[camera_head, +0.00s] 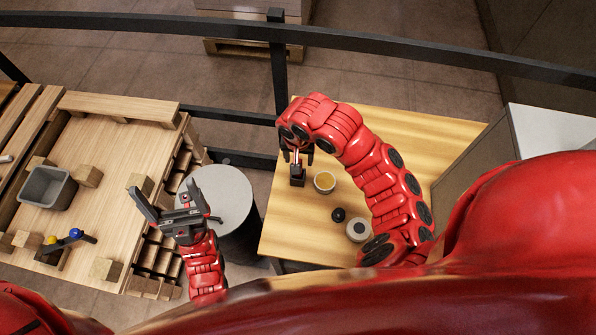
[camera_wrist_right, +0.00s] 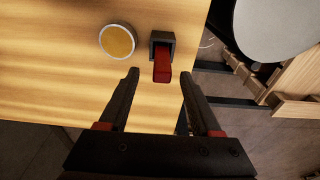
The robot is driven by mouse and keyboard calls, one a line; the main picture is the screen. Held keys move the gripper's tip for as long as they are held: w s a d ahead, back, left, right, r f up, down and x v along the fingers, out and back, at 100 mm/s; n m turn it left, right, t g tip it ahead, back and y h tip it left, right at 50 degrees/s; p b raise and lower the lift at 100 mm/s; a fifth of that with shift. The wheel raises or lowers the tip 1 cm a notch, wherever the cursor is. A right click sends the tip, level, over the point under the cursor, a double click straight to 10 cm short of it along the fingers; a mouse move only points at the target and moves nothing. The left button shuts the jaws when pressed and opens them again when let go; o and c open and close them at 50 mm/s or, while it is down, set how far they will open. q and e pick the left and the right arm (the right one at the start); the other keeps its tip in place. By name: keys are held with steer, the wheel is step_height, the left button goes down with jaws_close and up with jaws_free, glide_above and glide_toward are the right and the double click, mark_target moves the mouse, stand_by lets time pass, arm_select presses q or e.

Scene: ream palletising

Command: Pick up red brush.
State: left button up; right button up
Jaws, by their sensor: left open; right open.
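The red brush (camera_wrist_right: 162,70) stands in a small dark square holder (camera_wrist_right: 163,38) on the wooden table, its red end pointing toward my right wrist camera. My right gripper (camera_wrist_right: 160,75) is open and empty, with its fingertips on either side of the red end in that picture; I see no contact. In the head view the right gripper (camera_head: 298,158) is directly above the dark holder (camera_head: 297,178), and the brush is mostly obscured by the fingers.
A round yellow-topped container (camera_head: 324,181) stands right beside the holder. A small black item (camera_head: 338,214) and a grey round item (camera_head: 358,230) are nearer my right arm. The round stand (camera_head: 222,196) is left of the table. A grey bin (camera_head: 46,188) and wooden blocks sit far left.

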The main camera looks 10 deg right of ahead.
steer(key=shift+w+f+p, duration=0.2)
steer(key=shift+f, duration=1.15)
steer(key=shift+w+f+p, duration=0.15)
steer(key=shift+f+p, duration=0.05)
steer(key=shift+f, duration=1.1)
steer(key=shift+c, duration=0.2)
jaws_close()
